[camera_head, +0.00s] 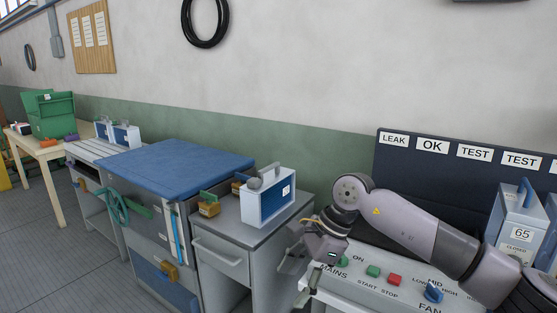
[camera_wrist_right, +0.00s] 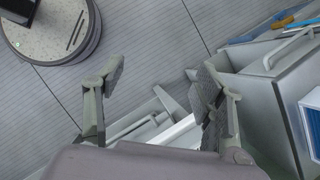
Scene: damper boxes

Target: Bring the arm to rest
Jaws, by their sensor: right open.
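My right arm (camera_head: 405,222) reaches in from the right in the head view, over the test panel (camera_head: 350,280). My right gripper (camera_head: 301,266) hangs at its end, beside the panel's left edge and in front of the grey cabinet. In the right wrist view the right gripper (camera_wrist_right: 162,85) has its two fingers spread apart with nothing between them. The floor and a pale frame part show past the fingers. My left gripper shows in neither view.
A blue and white damper box (camera_head: 270,200) stands on the grey cabinet (camera_head: 220,225), left of the gripper. Another box (camera_head: 518,230), marked 65, stands at the right. A blue-topped workbench (camera_head: 180,165) is farther left. Open floor (camera_head: 65,265) lies at the lower left.

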